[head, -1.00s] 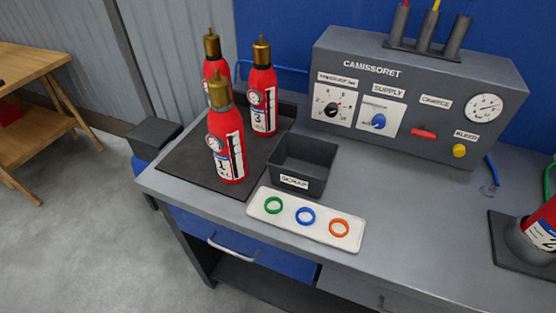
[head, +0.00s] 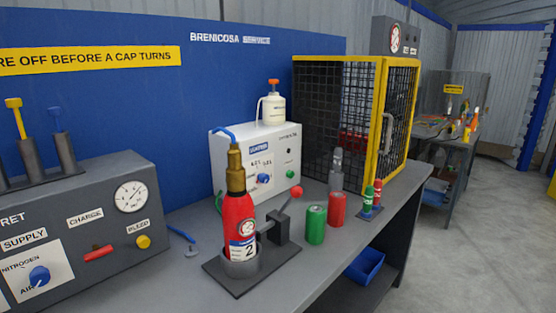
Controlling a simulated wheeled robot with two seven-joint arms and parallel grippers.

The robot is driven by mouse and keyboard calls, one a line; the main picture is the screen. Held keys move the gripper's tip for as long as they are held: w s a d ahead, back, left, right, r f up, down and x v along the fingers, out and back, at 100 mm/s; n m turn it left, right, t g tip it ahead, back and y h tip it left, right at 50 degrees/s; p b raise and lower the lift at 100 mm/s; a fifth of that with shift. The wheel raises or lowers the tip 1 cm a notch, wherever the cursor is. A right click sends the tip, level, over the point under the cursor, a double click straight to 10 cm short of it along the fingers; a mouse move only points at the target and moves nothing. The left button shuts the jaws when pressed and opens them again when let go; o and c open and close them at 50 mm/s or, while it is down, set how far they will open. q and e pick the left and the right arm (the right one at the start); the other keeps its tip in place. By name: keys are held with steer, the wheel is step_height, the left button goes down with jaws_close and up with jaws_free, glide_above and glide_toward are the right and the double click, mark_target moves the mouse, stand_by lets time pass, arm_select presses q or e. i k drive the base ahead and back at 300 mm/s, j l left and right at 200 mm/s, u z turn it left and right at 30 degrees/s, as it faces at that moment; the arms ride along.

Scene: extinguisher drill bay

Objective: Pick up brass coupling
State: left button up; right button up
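A brass coupling (head: 235,168) stands upright on top of a red extinguisher labelled 2 (head: 240,222), near the middle of the head view. The end of a blue hose (head: 222,132) shows at the coupling's top; whether they are joined is unclear. The extinguisher sits upright in a grey holder on a dark base plate (head: 222,280). Neither of my grippers is in view.
A clamp with a red-knobbed lever (head: 296,192) stands right of the extinguisher. Green (head: 316,224) and red (head: 337,208) cylinders stand farther right. A white box (head: 226,150) and a yellow-framed mesh cage (head: 378,125) stand behind. The grey gauge panel (head: 80,240) is at left.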

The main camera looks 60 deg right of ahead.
mark_target(234, 153)
steer(key=z, duration=1.55)
